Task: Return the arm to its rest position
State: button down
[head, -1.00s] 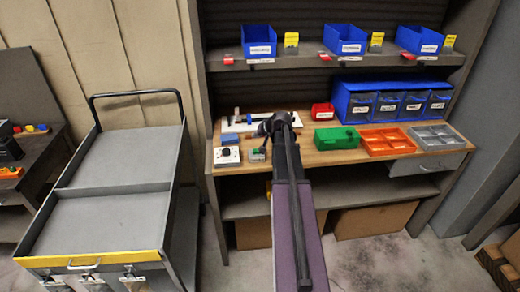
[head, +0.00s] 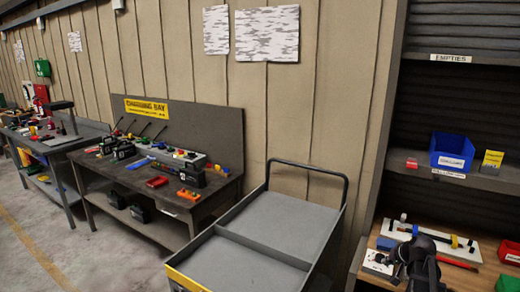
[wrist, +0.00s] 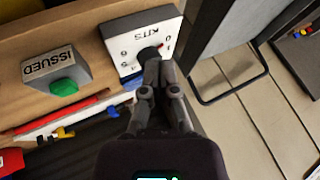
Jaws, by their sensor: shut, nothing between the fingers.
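My gripper (wrist: 152,72) is shut with nothing held, seen in the wrist view. Its fingertips overlap the black knob of the white KITS dial box (wrist: 120,45); I cannot tell whether they touch it. The ISSUED box (wrist: 58,70) with its green button is left of the fingers. In the head view, a dark part of my arm shows at the lower right, over the wooden bench (head: 465,225). The KITS box also shows there (head: 377,262), just left of my arm. My fingertips cannot be made out in the head view.
A grey cart (head: 280,215) with a raised handle stands left of the bench. A shelf (head: 445,178) with a blue bin (head: 452,152) hangs above the bench. The charging bay table (head: 160,225) is further left. Open floor (head: 90,265) shows at the lower left.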

jog(key=s+a+f+n+g, duration=0.1)
jog(key=s+a+n+g, duration=0.1)
jog(key=s+a, duration=0.3)
jog(key=s+a+f+n+g+h, duration=0.1)
jog(key=s+a, duration=0.4)
jog(key=a, duration=0.9)
jog(key=s+a+f+n+g, duration=0.1)
jog(key=s+a+n+g, duration=0.1)
jog(key=s+a, duration=0.4)
jog(key=a+g, duration=0.1)
jog(key=a, duration=0.2)
jog(key=shift+a+f+n+g+h, duration=0.2)
jog(key=shift+n+g+h, duration=0.2)
